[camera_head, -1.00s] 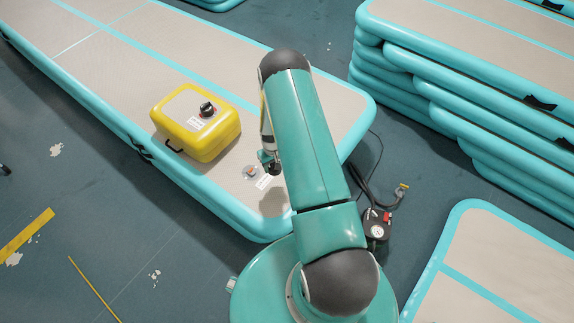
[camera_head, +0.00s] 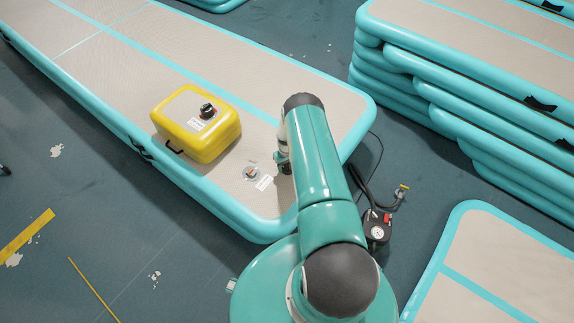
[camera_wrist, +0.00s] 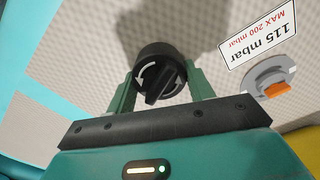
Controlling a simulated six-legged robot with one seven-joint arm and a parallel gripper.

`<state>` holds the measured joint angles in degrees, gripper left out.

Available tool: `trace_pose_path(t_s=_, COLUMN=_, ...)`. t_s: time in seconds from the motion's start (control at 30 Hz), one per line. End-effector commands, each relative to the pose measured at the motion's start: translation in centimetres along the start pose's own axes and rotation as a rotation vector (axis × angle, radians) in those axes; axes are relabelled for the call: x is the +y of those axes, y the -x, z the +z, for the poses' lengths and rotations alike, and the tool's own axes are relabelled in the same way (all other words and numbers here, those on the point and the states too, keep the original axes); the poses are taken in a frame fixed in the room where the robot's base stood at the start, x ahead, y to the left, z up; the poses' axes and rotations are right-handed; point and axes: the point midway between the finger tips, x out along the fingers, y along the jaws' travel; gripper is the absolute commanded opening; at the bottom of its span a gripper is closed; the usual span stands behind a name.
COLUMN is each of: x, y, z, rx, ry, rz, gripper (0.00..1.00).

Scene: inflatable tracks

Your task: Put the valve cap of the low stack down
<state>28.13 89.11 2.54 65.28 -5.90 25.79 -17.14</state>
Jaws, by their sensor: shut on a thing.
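The black valve cap (camera_wrist: 160,76), with white curved arrows and a raised grip bar, is between the two green fingers of my gripper (camera_wrist: 158,88) in the wrist view. My gripper is shut on it. In the head view my gripper (camera_head: 283,163) is over the near end of the low stack (camera_head: 235,205), largely hidden by my arm. The open valve (camera_head: 250,172), grey with an orange centre, is left of my gripper there; it also shows at right in the wrist view (camera_wrist: 272,84). I cannot tell whether the cap touches the mat.
A white pressure label (camera_head: 265,183) lies beside the valve. A yellow box (camera_head: 197,130) with a black knob stands on the low stack, left of my gripper. A gauge with a hose (camera_head: 376,228) is on the floor. A taller stack (camera_head: 450,100) is at right.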

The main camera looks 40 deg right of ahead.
Motion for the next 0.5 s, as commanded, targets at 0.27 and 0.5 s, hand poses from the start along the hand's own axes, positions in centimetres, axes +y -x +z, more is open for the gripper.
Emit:
trace_pose_path(t_s=0.27, x=-0.02, y=-0.27, z=0.02, rx=0.0, ry=0.0, rz=0.0, gripper=0.31)
trace_pose_path(t_s=0.5, x=-0.02, y=-0.28, z=0.02, rx=0.0, ry=0.0, rz=0.0, gripper=0.75)
